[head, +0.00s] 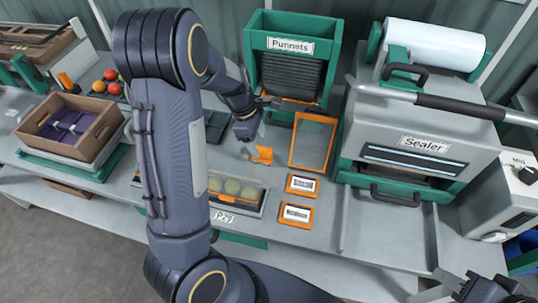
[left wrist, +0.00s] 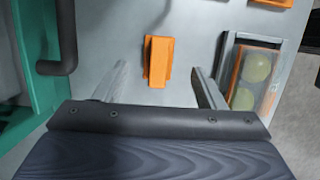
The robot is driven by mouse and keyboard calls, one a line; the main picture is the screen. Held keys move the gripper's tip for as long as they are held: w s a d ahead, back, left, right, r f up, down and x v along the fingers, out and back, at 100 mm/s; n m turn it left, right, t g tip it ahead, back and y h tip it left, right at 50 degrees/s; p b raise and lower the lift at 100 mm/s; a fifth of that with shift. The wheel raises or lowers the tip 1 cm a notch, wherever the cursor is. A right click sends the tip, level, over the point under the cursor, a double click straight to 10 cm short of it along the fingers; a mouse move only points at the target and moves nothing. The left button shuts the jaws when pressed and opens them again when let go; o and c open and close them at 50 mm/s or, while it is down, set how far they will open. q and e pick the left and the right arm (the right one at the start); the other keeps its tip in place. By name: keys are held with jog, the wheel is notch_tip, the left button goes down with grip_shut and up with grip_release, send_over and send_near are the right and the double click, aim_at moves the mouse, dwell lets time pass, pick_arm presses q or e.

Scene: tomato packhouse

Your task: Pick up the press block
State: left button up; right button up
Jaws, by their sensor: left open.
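The press block (head: 262,155) is a small orange block with a raised part, lying on the grey bench in the middle of the head view. In the left wrist view the orange block (left wrist: 158,60) shows ahead of the fingers, centred between them. My left gripper (head: 246,138) is above the bench, just up and left of the block in the head view. Its two fingers (left wrist: 159,76) are apart with nothing between them. My right gripper (head: 488,291) is partly in view at the bottom right corner, away from the block; its fingers cannot be made out.
An orange-framed panel (head: 292,143) and two orange-edged labels (head: 301,185) lie right of the block. A tray of green tomatoes (head: 262,203) is in front, partly behind my arm. The green punnet dispenser (head: 253,45) stands behind, the sealer (head: 400,127) right, a brown crate (head: 100,150) left.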

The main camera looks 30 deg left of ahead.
aim_at(262, 148)
pick_arm(q)
jog(key=x, duration=0.6)
jog(key=shift+w+f, duration=0.1)
jog(key=c, duration=1.1)
